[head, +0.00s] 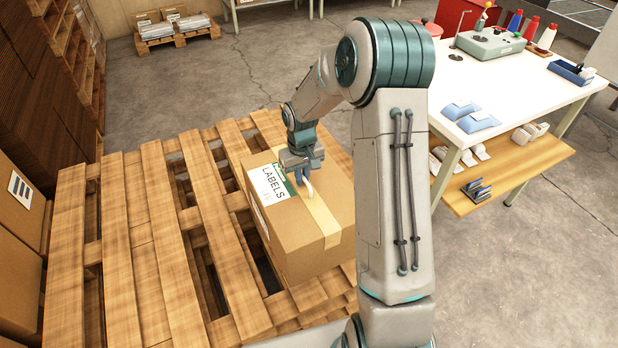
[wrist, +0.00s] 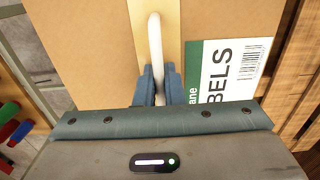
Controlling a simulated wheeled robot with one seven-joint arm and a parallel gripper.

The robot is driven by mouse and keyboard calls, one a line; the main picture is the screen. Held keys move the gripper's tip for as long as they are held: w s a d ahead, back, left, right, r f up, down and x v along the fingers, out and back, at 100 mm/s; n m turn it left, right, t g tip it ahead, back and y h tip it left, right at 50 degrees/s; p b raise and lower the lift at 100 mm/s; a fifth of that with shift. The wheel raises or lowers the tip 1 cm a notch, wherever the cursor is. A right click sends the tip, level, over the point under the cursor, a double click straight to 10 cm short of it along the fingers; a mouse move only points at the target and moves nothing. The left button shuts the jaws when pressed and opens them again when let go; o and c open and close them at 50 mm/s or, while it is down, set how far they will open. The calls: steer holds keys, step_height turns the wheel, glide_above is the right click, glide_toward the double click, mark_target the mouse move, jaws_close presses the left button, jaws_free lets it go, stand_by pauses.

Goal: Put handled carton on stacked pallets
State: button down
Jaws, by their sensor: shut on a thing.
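The handled carton (head: 305,225) is a brown cardboard box with a tape strip and a white and green "LABELS" sticker. It is upright at the right side of the stacked pallets (head: 150,215); whether it rests on them or hangs just above, I cannot tell. My gripper (head: 304,180) is above the carton's top. In the wrist view my gripper (wrist: 158,88) is shut on the white handle of the carton (wrist: 95,45). The carton's underside is hidden.
Brown boxes (head: 20,215) stand along the left edge. A white workbench (head: 530,100) with a lower wooden shelf stands at the right. A small pallet with bundles (head: 172,28) is at the back. The left part of the stacked pallets is bare.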

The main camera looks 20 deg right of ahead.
steer(key=shift+w+a+f, duration=0.15)
steer(key=shift+w+f, duration=0.2)
steer(key=shift+w, duration=0.2)
steer(key=shift+f, duration=1.9)
steer(key=c, duration=2)
jaws_free()
steer(key=shift+s+f, duration=0.1)
steer(key=shift+f, duration=0.15)
steer(key=o, duration=0.5)
steer(key=shift+r, duration=0.1)
steer(key=shift+c, duration=0.2)
